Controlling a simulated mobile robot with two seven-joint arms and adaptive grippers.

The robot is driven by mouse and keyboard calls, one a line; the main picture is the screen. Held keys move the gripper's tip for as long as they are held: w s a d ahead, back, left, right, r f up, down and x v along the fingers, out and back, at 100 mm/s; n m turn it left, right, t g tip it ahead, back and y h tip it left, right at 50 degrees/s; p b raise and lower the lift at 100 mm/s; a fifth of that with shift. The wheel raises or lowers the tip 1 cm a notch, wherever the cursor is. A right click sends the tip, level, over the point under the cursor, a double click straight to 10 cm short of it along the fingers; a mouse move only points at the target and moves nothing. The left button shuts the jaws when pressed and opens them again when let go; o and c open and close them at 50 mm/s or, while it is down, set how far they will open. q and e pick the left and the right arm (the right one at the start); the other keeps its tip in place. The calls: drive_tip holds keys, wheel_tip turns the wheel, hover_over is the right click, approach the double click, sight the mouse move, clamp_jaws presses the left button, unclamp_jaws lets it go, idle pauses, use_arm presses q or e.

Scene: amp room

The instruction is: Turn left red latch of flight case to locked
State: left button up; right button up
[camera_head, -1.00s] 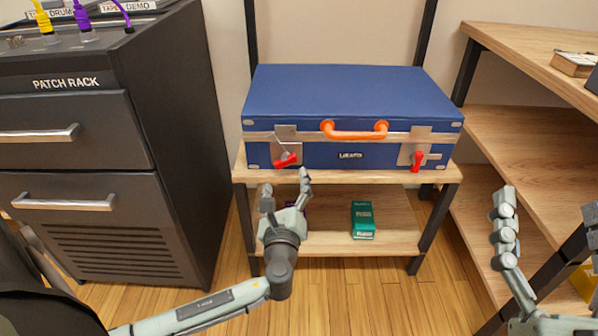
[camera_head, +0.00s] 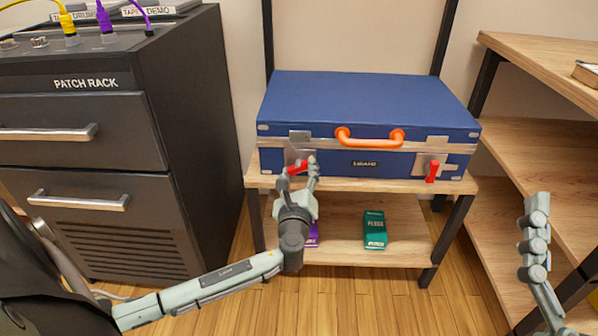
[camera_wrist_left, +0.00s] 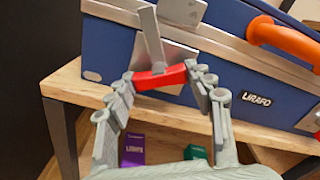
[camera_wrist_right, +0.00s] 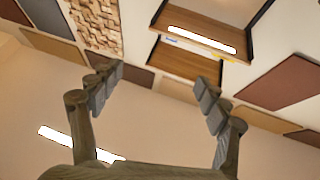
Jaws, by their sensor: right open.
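The blue flight case (camera_head: 365,105) lies closed on a wooden shelf stand. Its left red latch (camera_head: 298,168) lies nearly level, tilted slightly up to the right, below a metal plate; in the left wrist view the latch (camera_wrist_left: 160,77) hangs on a metal bar. My left gripper (camera_head: 299,170) is at this latch, one finger at each end of the red handle. The fingers look very close to it or touching; I cannot tell if they grip. The right red latch (camera_head: 432,171) points down. My right gripper (camera_wrist_right: 160,78) is open and empty, far right of the case.
An orange handle (camera_head: 369,138) is on the case front between the latches. A purple box (camera_head: 312,235) and a green box (camera_head: 374,230) stand on the lower shelf. The dark patch rack (camera_head: 110,150) is at the left, wooden shelves (camera_head: 540,140) at the right.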

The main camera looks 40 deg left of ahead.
use_arm(q)
drive_tip(key=c, duration=0.5)
drive_tip(key=shift+r+m+p, duration=0.1)
drive_tip(key=shift+m+p, duration=0.2)
drive_tip(key=shift+p, duration=0.2)
drive_tip(key=shift+r+m+p, duration=0.1)
drive_tip(key=shift+m+p, duration=0.5)
drive_tip(key=shift+p, duration=0.35)
drive_tip(key=shift+m+p, duration=0.8)
drive_tip(key=shift+p, duration=0.25)
use_arm(e)
drive_tip(key=w+d+f+g+h, duration=0.1)
drive_tip(key=d+f+g+h, duration=0.3)
drive_tip(key=f, duration=0.5)
drive_tip(key=w+d+f+g+h, duration=0.1)
drive_tip(key=d+f+g, duration=0.1)
drive_tip(key=f+g, duration=0.5)
use_arm(q)
drive_tip(key=shift+m+p, duration=0.7)
drive_tip(key=shift+p, duration=0.1)
drive_tip(key=shift+m+p, duration=0.65)
drive_tip(key=shift+m, duration=0.05)
drive_tip(key=shift+f, duration=0.2)
use_arm(e)
drive_tip(key=s+d+f+m+g+h, duration=0.1)
drive_tip(key=s+d+f+g+h, duration=0.3)
drive_tip(key=s+d+f+g, duration=0.3)
drive_tip(key=shift+s+d+f+m+h, duration=0.35)
drive_tip(key=shift+s+d+f, duration=1.6)
drive_tip(key=shift+s+d, duration=0.75)
